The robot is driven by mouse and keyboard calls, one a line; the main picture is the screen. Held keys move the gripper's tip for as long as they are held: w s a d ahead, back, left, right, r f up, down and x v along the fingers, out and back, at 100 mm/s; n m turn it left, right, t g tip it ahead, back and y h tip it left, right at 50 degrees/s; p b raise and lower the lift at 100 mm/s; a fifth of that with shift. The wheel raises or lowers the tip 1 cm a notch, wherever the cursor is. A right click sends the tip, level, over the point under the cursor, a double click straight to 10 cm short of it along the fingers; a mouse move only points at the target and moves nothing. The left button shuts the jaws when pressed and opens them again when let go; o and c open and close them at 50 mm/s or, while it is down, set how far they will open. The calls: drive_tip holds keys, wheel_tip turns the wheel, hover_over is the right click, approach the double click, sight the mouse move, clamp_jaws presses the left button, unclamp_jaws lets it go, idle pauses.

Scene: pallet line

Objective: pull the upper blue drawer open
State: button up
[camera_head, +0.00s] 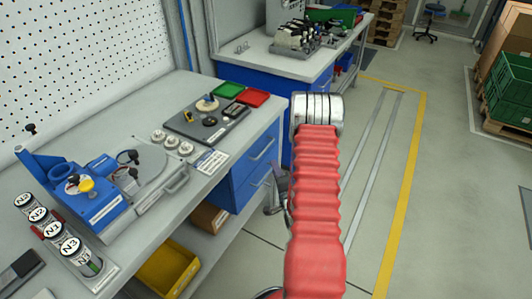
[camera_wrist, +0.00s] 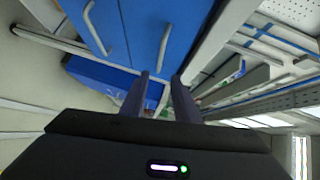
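The upper blue drawer (camera_head: 258,166) is in the cabinet under the workbench, its front looking flush and closed. Its grey bar handle (camera_head: 263,149) also shows in the wrist view (camera_wrist: 164,42). The lower blue drawer (camera_head: 257,194) is beneath it; its handle shows at left in the wrist view (camera_wrist: 95,27). My gripper (camera_wrist: 161,76) is open, its two dark fingers apart, with the upper handle lined up ahead between them. I cannot tell whether the fingers reach around it. In the head view my gripper is mostly hidden behind my red arm.
The workbench top (camera_head: 210,183) carries a blue fixture (camera_head: 98,197), a dark tool tray (camera_head: 205,121) and green and red trays. A yellow bin (camera_head: 167,270) sits on the shelf below. A second bench (camera_head: 280,62) stands behind. The floor to the right is clear up to stacked green crates (camera_head: 510,88).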

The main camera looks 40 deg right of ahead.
drive_tip(key=x, duration=1.3)
drive_tip(key=shift+w+d+f, duration=0.2)
drive_tip(key=shift+w, duration=0.15)
clamp_jaws()
drive_tip(key=shift+s, duration=0.1)
idle(0.4)
drive_tip(key=shift+a+f, duration=0.1)
drive_tip(key=shift+a, duration=0.1)
